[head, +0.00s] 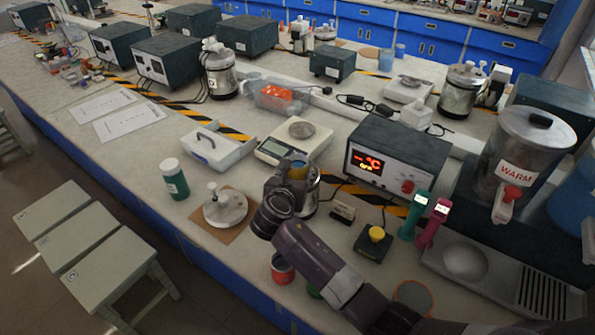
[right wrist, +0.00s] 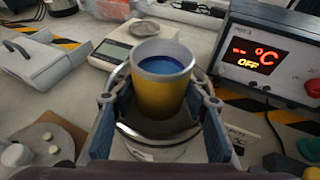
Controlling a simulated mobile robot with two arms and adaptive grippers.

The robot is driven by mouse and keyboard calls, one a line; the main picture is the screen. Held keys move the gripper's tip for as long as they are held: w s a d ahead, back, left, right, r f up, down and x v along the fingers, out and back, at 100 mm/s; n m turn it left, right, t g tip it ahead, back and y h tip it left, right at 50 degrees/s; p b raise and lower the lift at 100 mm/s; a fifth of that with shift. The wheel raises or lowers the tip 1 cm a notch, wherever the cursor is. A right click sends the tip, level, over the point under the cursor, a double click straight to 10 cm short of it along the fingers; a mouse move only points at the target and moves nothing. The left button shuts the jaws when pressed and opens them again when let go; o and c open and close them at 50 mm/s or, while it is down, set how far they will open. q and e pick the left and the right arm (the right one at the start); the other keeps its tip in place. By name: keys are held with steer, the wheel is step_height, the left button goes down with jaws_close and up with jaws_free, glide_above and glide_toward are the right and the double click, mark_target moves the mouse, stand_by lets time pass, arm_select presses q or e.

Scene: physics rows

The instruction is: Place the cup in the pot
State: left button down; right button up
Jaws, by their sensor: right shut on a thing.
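The cup (right wrist: 160,95) is yellow outside and blue inside. It stands upright between the fingers of my right gripper (right wrist: 160,103), which is shut on it. In the head view the cup (head: 299,171) shows only in part behind my right gripper (head: 291,172). A shiny metal pot (head: 313,192) stands on the bench just behind the gripper, mostly hidden by it. In the right wrist view the pot (right wrist: 150,153) shows below the cup. I cannot tell whether the cup's base is above or inside the rim. My left gripper is not in view.
A scale (head: 294,140) and a heater box with a red display (head: 398,157) stand close behind the pot. A white round holder on a brown mat (head: 225,208) is to the left. A yellow-button box (head: 373,243) and a red can (head: 282,269) are nearby.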

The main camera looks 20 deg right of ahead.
steer(key=shift+f, duration=0.4)
steer(key=o, duration=1)
steer(key=shift+s+f, duration=0.1)
steer(key=shift+c, duration=0.2)
steer(key=shift+r, duration=0.2)
steer(key=v, duration=1.2)
steer(key=shift+r+b, duration=0.4)
steer(key=shift+r, duration=0.1)
